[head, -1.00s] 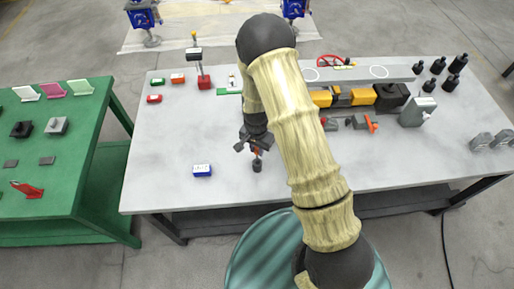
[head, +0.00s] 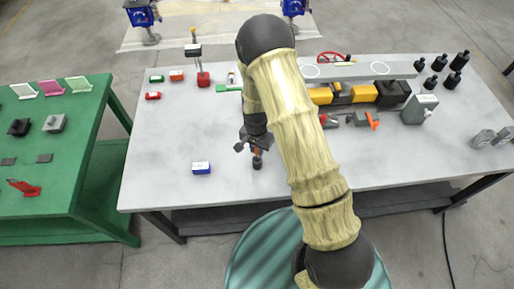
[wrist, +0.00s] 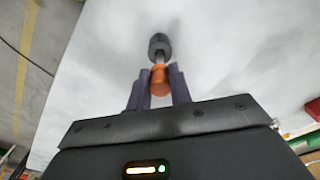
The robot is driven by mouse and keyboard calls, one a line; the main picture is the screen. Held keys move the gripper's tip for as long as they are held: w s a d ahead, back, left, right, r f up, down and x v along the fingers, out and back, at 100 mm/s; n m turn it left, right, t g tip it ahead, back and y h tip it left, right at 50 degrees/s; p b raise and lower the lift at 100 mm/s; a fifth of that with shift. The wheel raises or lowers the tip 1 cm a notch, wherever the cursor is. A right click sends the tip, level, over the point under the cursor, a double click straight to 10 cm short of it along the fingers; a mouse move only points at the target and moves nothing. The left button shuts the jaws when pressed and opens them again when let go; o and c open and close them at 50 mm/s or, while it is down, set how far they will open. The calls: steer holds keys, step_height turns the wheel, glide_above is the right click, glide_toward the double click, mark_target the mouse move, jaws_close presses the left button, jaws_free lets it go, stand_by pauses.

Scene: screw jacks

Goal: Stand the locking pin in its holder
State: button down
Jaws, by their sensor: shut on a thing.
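My gripper (wrist: 158,88) is shut on the orange grip of the locking pin (wrist: 160,76), seen between the two fingers in the wrist view. A short dark cylinder (wrist: 159,46), which looks like the pin's holder, is in line with the pin's far end. In the head view my gripper (head: 254,149) is low over the front of the grey table, with a bit of orange between the fingers and the dark cylinder (head: 257,163) just below. The pin's lower end is hidden, so I cannot tell whether it is inside the cylinder or apart from it.
A blue and white box (head: 201,168) lies left of my gripper on the grey table (head: 165,130). Yellow and black jack parts (head: 360,94) and a grey block (head: 419,109) stand to the right. A green table (head: 60,175) is at left. The tabletop around the cylinder is clear.

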steer(key=shift+f, duration=0.15)
steer(key=c, duration=1.2)
jaws_free()
steer(key=r+b, duration=0.1)
steer(key=r, duration=0.5)
steer(key=r+b, duration=0.1)
steer(key=r, duration=0.4)
steer(key=r+b, duration=0.1)
steer(key=r, duration=0.5)
steer(key=shift+s+a+r, duration=0.15)
steer(key=shift+s+r, duration=0.1)
steer(key=shift+r, duration=0.05)
